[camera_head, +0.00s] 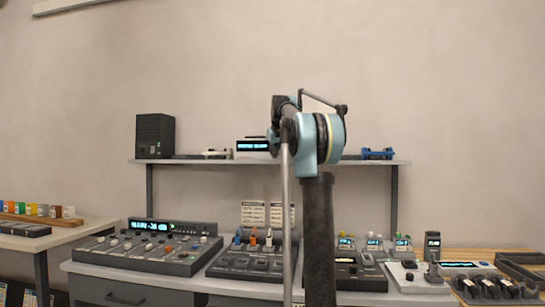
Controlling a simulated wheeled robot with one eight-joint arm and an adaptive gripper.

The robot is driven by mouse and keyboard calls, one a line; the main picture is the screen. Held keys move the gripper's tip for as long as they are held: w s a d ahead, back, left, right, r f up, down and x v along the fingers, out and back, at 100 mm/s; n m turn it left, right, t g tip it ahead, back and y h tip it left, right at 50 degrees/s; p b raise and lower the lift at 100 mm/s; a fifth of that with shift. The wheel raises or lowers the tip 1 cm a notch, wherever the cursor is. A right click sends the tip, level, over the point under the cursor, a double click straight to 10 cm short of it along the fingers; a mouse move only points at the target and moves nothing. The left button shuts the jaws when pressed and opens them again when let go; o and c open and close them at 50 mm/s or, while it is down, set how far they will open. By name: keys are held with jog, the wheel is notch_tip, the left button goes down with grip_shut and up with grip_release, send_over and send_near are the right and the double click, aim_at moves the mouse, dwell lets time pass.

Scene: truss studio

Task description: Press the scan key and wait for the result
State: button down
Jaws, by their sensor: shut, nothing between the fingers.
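I cannot single out the scan key; the lettering on the devices is too small to read. Devices with keys or displays are a large console (150,250) with a lit display at the left, a dark keyed unit (245,265) in the middle, a unit (362,275) partly behind my arm, and a white-based device (415,280) at the right. A small box with a lit display (253,146) is on the shelf. My arm rises in front of the bench's middle; its gripper end is not visible.
A shelf (200,162) above the bench holds a black speaker box (155,135) and small items. A side table (65,240) with coloured items stands at the left. Black cradles (495,287) fill the right end. My arm hides part of the bench's middle.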

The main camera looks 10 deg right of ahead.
jog(key=shift+w+d, duration=0.2)
jog(key=shift+w, duration=0.4)
dwell(0.8)
jog(key=shift+s, duration=0.1)
jog(key=shift+s+a, duration=0.2)
jog(key=shift+s, duration=0.45)
jog(key=s, duration=0.1)
jog(key=s+a, duration=0.1)
jog(key=s, duration=0.2)
jog(key=shift+s+a, duration=0.3)
jog(key=shift+s, duration=0.05)
dwell(0.3)
dwell(0.7)
